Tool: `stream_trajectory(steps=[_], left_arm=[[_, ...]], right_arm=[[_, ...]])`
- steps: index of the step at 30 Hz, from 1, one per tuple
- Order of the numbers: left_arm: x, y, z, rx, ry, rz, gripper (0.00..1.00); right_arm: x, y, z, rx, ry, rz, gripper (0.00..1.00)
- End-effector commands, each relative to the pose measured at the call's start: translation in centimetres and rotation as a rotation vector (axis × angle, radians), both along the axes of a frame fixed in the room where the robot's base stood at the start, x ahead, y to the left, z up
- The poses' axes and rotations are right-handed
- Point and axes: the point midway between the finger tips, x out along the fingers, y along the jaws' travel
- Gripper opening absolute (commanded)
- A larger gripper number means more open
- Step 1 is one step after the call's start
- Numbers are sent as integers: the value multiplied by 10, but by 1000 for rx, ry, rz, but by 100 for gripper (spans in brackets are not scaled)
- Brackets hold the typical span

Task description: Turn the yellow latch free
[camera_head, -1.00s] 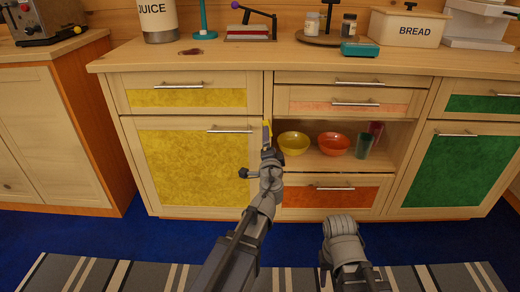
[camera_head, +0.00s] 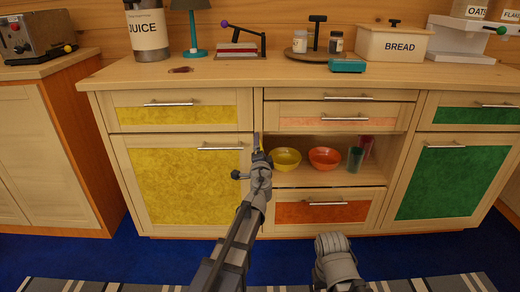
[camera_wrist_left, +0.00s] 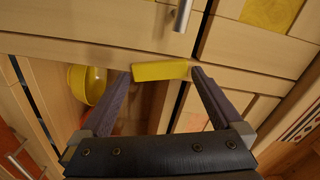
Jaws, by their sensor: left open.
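The yellow latch (camera_wrist_left: 160,70) is a small bar on the cabinet front in the left wrist view, crosswise between the fingertips of my left gripper (camera_wrist_left: 161,75). The fingers are apart, one near each end of the latch; I cannot tell whether either touches it. In the head view my left gripper (camera_head: 257,141) is at the upper right edge of the yellow-panelled door (camera_head: 172,182), and it mostly hides the latch. That door is closed. My right gripper is out of view; only a grey part of my right arm shows low in the picture.
Right of the latch is an open shelf (camera_head: 310,176) with a yellow bowl (camera_head: 285,159), an orange bowl (camera_head: 324,158) and cups. A bar handle (camera_head: 220,148) sticks out on the yellow door. Closed drawers surround the shelf.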

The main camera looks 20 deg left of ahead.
Motion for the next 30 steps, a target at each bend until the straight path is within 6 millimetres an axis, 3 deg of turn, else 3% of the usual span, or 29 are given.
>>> stream_trajectory(steps=[8,25,30], left_arm=[[1,1,0,0,0,0,98],[1,1,0,0,0,0,34],[1,0,-1,46,13,0,32]], right_arm=[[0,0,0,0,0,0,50],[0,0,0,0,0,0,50],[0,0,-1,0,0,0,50]])
